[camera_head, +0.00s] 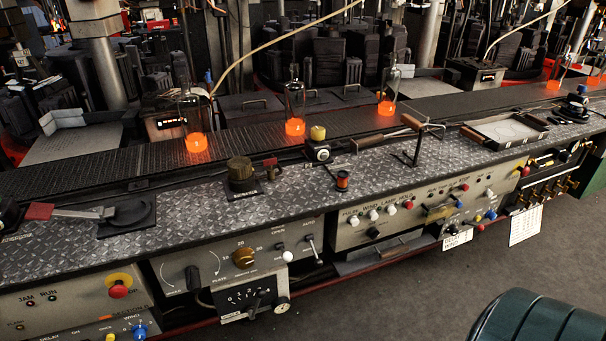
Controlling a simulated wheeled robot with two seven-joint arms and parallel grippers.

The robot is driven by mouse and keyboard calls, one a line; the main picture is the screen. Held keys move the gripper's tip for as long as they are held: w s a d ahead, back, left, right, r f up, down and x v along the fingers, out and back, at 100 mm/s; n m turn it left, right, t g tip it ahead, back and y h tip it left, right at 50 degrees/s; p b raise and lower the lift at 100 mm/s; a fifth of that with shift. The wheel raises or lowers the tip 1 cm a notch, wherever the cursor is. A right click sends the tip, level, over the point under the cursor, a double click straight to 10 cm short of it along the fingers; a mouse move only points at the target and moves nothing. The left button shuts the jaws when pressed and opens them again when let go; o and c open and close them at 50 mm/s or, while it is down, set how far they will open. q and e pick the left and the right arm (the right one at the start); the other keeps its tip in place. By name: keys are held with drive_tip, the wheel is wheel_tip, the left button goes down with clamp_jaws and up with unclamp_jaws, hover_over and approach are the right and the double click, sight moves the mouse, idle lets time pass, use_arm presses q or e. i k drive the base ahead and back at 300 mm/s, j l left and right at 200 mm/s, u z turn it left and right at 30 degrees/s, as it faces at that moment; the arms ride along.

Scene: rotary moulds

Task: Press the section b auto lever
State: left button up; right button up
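Neither gripper is in view. A small metal toggle lever (312,247) stands on the grey front panel below the bench top, right of a brown knob (244,258). A red-handled lever (62,212) lies on the bench top at the left, on a black round base. A wooden-handled crank lever (416,140) stands on the bench top right of centre.
Glowing orange bottles (295,125) stand on the dark conveyor (245,140) behind the bench top (200,215). Red (119,291) and blue (139,331) buttons sit on the left panels. A dark green rounded object (540,318) stands at the bottom right. Grey floor (400,300) is clear in front.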

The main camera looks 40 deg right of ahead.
sight(318, 263)
drive_tip(key=z, duration=1.3)
